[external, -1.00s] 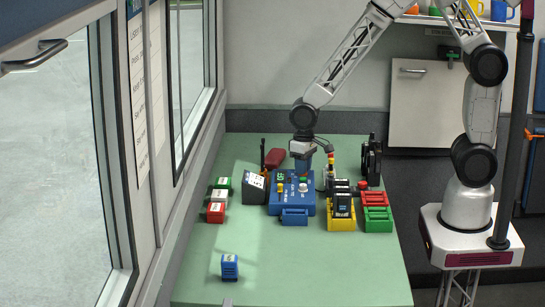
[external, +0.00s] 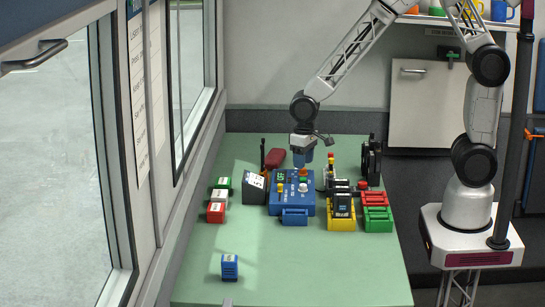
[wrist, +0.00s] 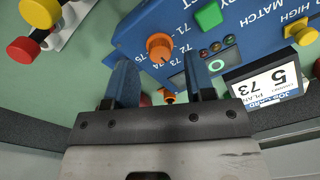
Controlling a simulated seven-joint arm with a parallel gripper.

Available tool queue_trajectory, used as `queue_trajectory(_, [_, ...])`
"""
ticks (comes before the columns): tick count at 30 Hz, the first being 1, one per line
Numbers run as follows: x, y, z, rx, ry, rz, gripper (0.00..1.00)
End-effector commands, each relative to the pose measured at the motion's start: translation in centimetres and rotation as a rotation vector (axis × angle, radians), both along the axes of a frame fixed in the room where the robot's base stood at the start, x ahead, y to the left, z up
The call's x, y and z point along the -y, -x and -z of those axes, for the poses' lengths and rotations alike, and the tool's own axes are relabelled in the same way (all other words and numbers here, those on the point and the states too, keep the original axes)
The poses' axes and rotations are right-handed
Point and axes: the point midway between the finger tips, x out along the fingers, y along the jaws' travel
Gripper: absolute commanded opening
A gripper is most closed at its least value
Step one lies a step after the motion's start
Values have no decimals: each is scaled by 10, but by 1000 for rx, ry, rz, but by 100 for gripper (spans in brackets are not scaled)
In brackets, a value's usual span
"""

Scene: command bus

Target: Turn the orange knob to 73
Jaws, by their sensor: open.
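The orange knob (wrist: 159,46) sits on the blue panel (wrist: 135,30) in the wrist view, with marks 71 to 75 printed around it. Its pointing direction is too small to read surely. In the external view the knob (external: 304,172) shows on top of the blue box (external: 294,202). My gripper (wrist: 160,78) is open, its two blue fingers apart and nothing clearly held. In the external view my gripper (external: 302,158) hangs just above the knob, apart from it. A small orange part (wrist: 167,97) shows between the fingers; I cannot tell what it is.
Red and yellow buttons (wrist: 40,12) stand near the panel. Yellow (external: 341,224) and green trays (external: 377,224) stand right.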

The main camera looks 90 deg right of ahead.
Motion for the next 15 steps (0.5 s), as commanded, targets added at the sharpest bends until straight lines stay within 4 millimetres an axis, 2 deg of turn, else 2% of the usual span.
queue_trajectory(9, [1,0,-41,2,0,0,50])
queue_trajectory(15, [1,1,-53,0,0,0,50])
